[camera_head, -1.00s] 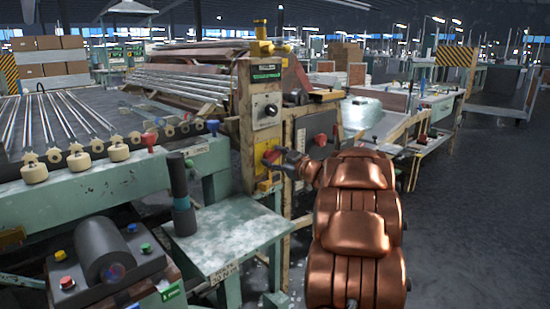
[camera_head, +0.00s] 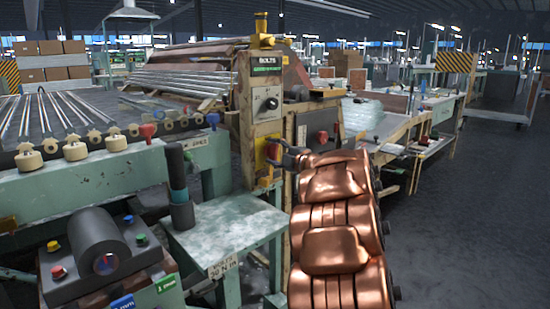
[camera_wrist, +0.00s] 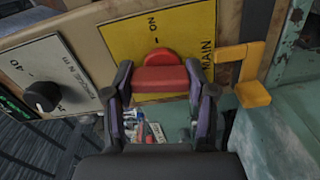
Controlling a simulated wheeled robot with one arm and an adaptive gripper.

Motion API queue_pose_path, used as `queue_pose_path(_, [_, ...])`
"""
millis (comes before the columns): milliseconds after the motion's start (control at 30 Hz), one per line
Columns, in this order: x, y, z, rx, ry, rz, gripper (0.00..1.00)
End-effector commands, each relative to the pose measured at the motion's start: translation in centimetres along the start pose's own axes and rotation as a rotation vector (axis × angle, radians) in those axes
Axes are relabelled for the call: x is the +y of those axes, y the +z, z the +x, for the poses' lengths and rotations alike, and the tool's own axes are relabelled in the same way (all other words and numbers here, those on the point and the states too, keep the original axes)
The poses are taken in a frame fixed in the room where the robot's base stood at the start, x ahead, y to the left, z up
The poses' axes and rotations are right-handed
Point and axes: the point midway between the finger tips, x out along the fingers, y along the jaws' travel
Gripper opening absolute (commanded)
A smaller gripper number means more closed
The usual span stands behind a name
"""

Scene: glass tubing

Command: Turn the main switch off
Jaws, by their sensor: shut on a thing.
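The main switch is a red handle (camera_wrist: 160,79) on a yellow plate (camera_wrist: 122,41) lettered "ON" and "MAIN" in the wrist view. My gripper (camera_wrist: 163,90) has a dark finger on each side of the handle and is shut on it. The handle lies across the picture, below the "ON" mark. Any other mark on the plate is hidden by the handle and my gripper. In the head view the yellow plate (camera_head: 261,153) is on the wooden post, with my gripper (camera_head: 274,153) at its right side.
A yellow bracket (camera_wrist: 251,77) sticks out close to my right finger in the wrist view. A black knob (camera_wrist: 41,96) on a white plate is at left. In the head view a box with a red knob (camera_head: 322,136) is right of the post, and a green table (camera_head: 225,232) stands below.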

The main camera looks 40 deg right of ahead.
Motion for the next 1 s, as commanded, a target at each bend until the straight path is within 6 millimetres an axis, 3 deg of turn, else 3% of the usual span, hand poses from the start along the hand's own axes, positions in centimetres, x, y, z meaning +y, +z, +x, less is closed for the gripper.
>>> queue_pose_path(400, [-0.24, 0.05, -0.04, -0.001, -0.002, -0.174, 0.21])
queue_pose_path(933, [-0.16, 0.01, -0.03, -0.001, -0.003, -0.196, 0.21])
queue_pose_path(967, [-0.17, 0.01, -0.03, -0.001, -0.003, -0.196, 0.58])
queue_pose_path(1000, [-0.17, 0.01, -0.03, -0.001, -0.003, -0.196, 0.62])
